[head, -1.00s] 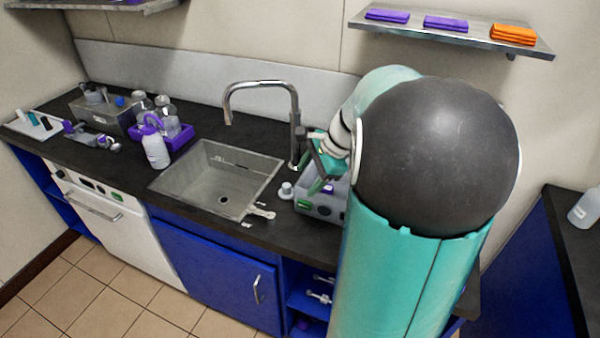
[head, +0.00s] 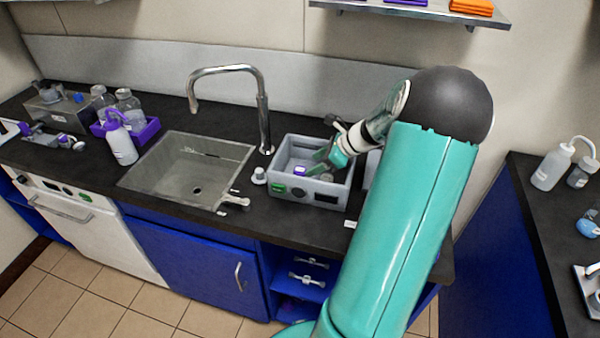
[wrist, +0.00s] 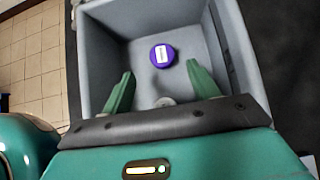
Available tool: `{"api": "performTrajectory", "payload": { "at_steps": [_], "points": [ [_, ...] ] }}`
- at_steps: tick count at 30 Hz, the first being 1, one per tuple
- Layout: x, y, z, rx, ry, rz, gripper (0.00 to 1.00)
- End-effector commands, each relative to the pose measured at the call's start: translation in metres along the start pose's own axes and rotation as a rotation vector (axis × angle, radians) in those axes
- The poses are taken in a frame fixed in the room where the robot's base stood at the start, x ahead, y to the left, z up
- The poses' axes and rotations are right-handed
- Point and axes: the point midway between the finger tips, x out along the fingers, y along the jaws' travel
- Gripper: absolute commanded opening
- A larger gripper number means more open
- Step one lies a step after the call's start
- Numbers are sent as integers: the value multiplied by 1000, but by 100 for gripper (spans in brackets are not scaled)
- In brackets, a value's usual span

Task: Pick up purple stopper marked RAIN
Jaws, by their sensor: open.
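The purple stopper (wrist: 162,56) lies on the floor of a grey bin, with a white label on top too small to read. In the head view a purple piece (head: 300,170) shows inside the same grey bin (head: 284,148). My gripper (wrist: 161,86) is open, its two green fingers reaching into the bin. In the wrist view the stopper is beyond the fingertips, near the middle between them, and untouched. In the head view my gripper (head: 318,165) is over the bin's right part and hides some of the inside.
The bin's walls (wrist: 95,60) stand close around the fingers. A sink (head: 150,180) and tall faucet (head: 262,110) are to the left. A small white-grey item (head: 259,176) stands beside the bin. A purple tray (head: 148,132) with bottles is farther left.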

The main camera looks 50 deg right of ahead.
Motion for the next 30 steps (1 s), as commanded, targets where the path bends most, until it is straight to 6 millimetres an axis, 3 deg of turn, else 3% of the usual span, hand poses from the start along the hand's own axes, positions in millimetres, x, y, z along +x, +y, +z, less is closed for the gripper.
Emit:
{"api": "performTrajectory", "payload": {
  "at_steps": [17,25,26,30],
  "points": [
    [68,-3,3,0,-1,1,60],
    [72,-4,4,-2,1,-1,60],
    [72,-4,4,-2,1,-1,58],
    [72,-4,4,-2,1,-1,31]
  ]
}}
